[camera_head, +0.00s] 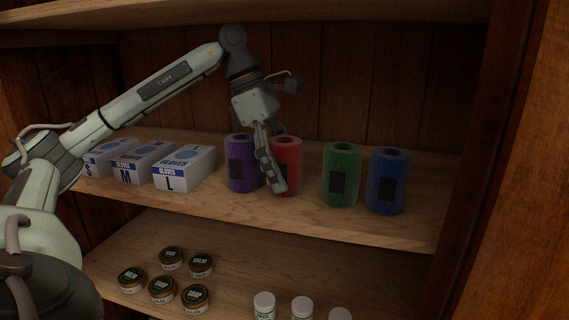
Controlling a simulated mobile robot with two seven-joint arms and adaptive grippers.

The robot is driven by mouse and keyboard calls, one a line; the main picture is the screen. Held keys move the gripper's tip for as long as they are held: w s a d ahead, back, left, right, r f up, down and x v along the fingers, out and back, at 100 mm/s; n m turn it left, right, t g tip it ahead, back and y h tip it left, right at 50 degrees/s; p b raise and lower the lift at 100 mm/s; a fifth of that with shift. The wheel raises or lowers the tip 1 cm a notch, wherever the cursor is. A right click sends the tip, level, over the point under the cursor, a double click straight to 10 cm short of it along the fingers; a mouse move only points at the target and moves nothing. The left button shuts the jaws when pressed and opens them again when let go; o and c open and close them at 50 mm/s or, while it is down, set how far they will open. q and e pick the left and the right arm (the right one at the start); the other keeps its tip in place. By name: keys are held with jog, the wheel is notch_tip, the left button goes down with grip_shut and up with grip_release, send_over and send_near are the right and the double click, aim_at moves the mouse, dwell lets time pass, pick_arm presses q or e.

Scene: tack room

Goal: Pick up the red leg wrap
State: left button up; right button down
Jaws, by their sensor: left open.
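The red leg wrap (290,168) stands upright on the middle shelf, between the purple wrap (240,172) and the green wrap (342,172). My left gripper (277,165) points down at the red wrap. One finger crosses in front of the wrap's left part and hides some of it. The other finger is mostly hidden behind the wrap's top. The gripper is open, and I cannot tell whether it touches the wrap. My right gripper is not in the view.
A blue wrap (387,180) stands right of the green one. Glove boxes (183,168) stand at the left of the middle shelf (300,215). Several tins (162,289) and white-capped bottles (302,306) are on the shelf below. An upper shelf (330,12) hangs above.

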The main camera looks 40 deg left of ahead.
pick_arm(q)
jog(key=c, duration=1.2)
jog(key=shift+c, duration=0.5)
jog(key=shift+r, duration=0.1)
